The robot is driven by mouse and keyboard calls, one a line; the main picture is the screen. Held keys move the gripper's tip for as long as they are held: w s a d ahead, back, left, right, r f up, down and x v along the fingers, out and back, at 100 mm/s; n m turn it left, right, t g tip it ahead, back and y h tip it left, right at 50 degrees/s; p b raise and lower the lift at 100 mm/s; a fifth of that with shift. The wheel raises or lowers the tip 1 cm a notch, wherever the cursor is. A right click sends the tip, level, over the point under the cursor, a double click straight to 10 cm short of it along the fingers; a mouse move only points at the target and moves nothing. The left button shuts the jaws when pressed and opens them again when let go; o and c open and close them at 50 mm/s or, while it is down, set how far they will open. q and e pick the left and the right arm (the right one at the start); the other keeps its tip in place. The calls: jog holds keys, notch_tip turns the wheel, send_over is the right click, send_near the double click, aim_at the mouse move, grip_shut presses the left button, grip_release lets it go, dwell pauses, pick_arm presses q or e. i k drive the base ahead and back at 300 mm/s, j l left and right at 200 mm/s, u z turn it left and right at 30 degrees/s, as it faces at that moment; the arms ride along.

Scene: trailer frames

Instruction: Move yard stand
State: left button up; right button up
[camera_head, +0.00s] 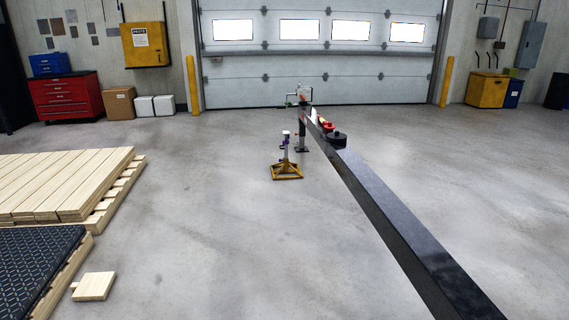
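The yard stand (286,160) stands upright on the concrete floor near the middle of the view. The stand's top looks free of the beam. Neither of my grippers shows in the head view.
Stacked pale planks (65,182) and a dark textured mat (38,260) on wood fill the left side. A small wooden block (94,286) lies by them. The beam runs to the bottom right. Open floor (205,225) lies between planks and beam. A roller door (318,72) closes the back.

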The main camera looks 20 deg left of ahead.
aim_at(286, 165)
jog(key=i+j+u, duration=0.45)
jog(key=i, duration=0.3)
jog(key=i+u, duration=0.4)
jog(key=i, duration=3.95)
